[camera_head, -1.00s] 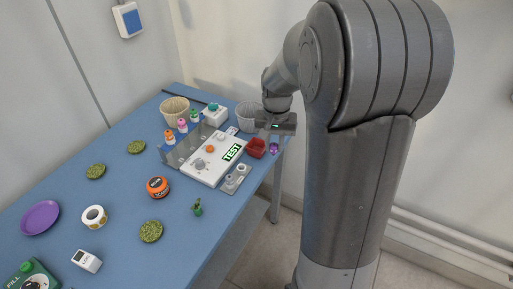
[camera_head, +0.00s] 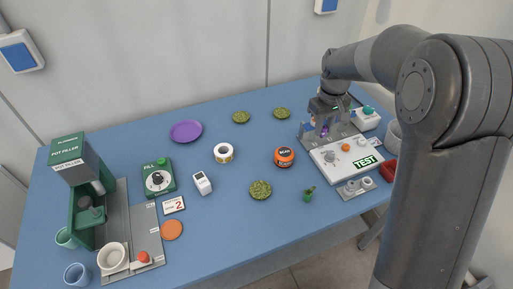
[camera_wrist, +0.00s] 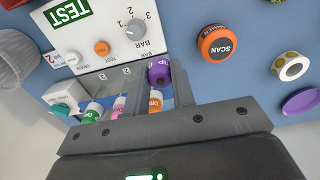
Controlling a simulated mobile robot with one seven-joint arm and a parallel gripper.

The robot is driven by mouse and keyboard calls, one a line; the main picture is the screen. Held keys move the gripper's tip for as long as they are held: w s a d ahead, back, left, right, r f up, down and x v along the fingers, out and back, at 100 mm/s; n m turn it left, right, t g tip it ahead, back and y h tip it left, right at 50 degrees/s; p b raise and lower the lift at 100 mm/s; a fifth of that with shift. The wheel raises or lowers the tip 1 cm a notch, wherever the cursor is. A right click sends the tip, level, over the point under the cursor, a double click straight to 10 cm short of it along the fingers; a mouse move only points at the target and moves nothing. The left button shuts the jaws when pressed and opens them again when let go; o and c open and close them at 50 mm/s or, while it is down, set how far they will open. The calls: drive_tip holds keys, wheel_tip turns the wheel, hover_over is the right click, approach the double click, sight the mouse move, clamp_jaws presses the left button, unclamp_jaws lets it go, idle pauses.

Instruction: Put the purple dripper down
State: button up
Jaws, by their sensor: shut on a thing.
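The purple dripper (camera_wrist: 158,75) is between the fingers of my gripper (camera_wrist: 156,68) in the wrist view, which is shut on it. In the head view my gripper (camera_head: 323,127) is over the back edge of the white and grey test stand (camera_head: 337,166), and largely hides the dripper. A green dripper (camera_wrist: 92,113), a pink dripper (camera_wrist: 118,107) and an orange dripper (camera_wrist: 155,101) stand in a row at the stand, close to my fingers. I cannot tell whether the purple dripper touches the stand.
An orange and black SCAN puck (camera_head: 284,156), a tape roll (camera_head: 223,152) and a purple plate (camera_head: 186,131) lie left of the stand. A red tray (camera_head: 389,170) is at its right. A green pot filler (camera_head: 84,190) stands far left.

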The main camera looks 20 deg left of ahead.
drive_tip(key=s+a+f+n, duration=0.1)
drive_tip(key=a+f, duration=0.1)
drive_tip(key=a, duration=0.5)
drive_tip(key=s+a+f+n, duration=0.1)
drive_tip(key=a+f+n, duration=0.1)
drive_tip(key=a, duration=0.6)
drive_tip(key=a+f+n, duration=0.1)
drive_tip(key=a+f, duration=0.2)
drive_tip(key=a, duration=0.4)
drive_tip(key=shift+s+a+f+n, duration=0.15)
drive_tip(key=shift+s+n, duration=0.15)
drive_tip(key=shift+s, duration=0.1)
drive_tip(key=shift+a+f, duration=0.2)
drive_tip(key=shift+f, duration=1.9)
drive_tip(key=shift+f, duration=0.1)
drive_tip(key=o, duration=1)
drive_tip(key=shift+c, duration=0.2)
